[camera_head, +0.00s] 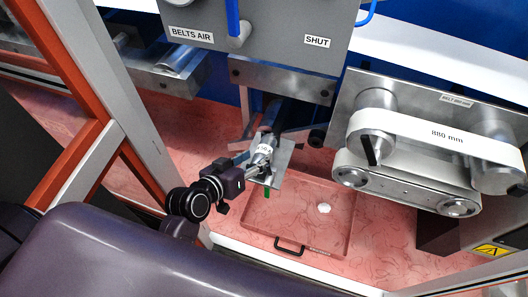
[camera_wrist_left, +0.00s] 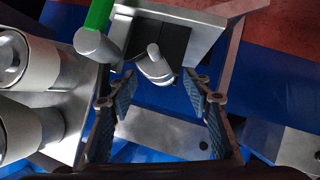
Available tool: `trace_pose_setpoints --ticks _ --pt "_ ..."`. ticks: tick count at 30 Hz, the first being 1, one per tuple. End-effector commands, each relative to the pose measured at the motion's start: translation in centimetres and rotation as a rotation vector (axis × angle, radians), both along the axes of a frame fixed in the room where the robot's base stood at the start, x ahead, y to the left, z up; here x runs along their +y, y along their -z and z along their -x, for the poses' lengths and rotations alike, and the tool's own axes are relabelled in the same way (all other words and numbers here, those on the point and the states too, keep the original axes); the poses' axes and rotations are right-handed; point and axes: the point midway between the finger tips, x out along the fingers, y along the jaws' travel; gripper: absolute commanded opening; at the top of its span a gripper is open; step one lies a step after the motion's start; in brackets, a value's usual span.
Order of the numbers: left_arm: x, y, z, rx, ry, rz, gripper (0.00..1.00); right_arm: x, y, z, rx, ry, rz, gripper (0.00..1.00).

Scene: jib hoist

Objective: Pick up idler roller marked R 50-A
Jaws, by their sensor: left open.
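A light grey roller (camera_head: 265,151) with a small white label sits at a metal bracket plate (camera_head: 287,168) in the middle of the head view. The label is partly hidden and too small to read fully. My left gripper (camera_head: 256,163) is at the roller, its jaws open. In the left wrist view the gripper (camera_wrist_left: 157,85) shows its fingers spread wide, with a short grey cylinder (camera_wrist_left: 155,65) just beyond and between the tips; I cannot tell whether it is the labelled roller. A green handle (camera_head: 267,191) hangs below the bracket. My right gripper is not in view.
A clear tray (camera_head: 345,238) with a black handle and a small white piece (camera_head: 324,208) lies on the red floor. A white belt (camera_head: 430,135) marked 880 mm runs on rollers at right. A grey panel (camera_head: 275,38) reads BELTS AIR and SHUT. An orange frame (camera_head: 70,165) stands left.

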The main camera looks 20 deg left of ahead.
Motion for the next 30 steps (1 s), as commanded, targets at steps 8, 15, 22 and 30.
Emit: trace_pose_setpoints --ticks 8,15,22,30 --pt "-0.8 1.7 -2.9 0.0 -0.001 0.0 0.45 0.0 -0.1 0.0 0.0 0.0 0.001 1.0" --pt "-0.8 1.8 -3.1 0.0 -0.001 -0.001 0.45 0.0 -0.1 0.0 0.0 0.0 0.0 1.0" --pt "-0.8 1.8 -3.1 0.0 -0.001 -0.001 0.23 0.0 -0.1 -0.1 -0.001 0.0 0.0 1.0" --pt "-0.8 1.7 -3.1 -0.002 -0.001 -0.001 0.01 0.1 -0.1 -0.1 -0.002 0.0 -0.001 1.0"
